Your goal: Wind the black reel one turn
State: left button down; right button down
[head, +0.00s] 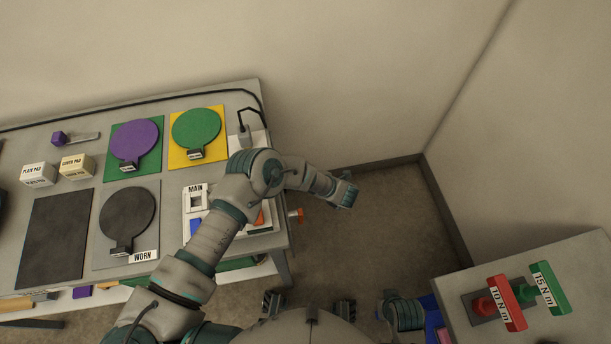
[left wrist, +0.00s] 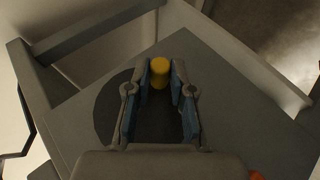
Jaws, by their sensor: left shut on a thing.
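My left arm reaches across the table's right end in the head view, and its hand (head: 345,192) hangs beyond that end, over the floor side. In the left wrist view, the left gripper (left wrist: 160,85) is shut on a yellow knob (left wrist: 160,72), which sits between the fingertips. Behind the fingers is the dark round face of the black reel (left wrist: 107,105), in front of a grey panel (left wrist: 235,110). The fingers and palm hide part of the reel. The reel cannot be made out in the head view.
The table (head: 175,193) at left holds a purple disc (head: 134,140), a green disc (head: 196,131), a dark disc marked WORN (head: 127,214) and a MAIN switch (head: 196,199). Another table (head: 568,265) stands at lower right. Floor lies between.

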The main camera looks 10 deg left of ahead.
pick_arm(q)
jog(key=shift+s+f, duration=0.1)
jog(key=c, duration=1)
grip_release()
jog(key=v, duration=1.2)
jog(key=shift+d, duration=0.1)
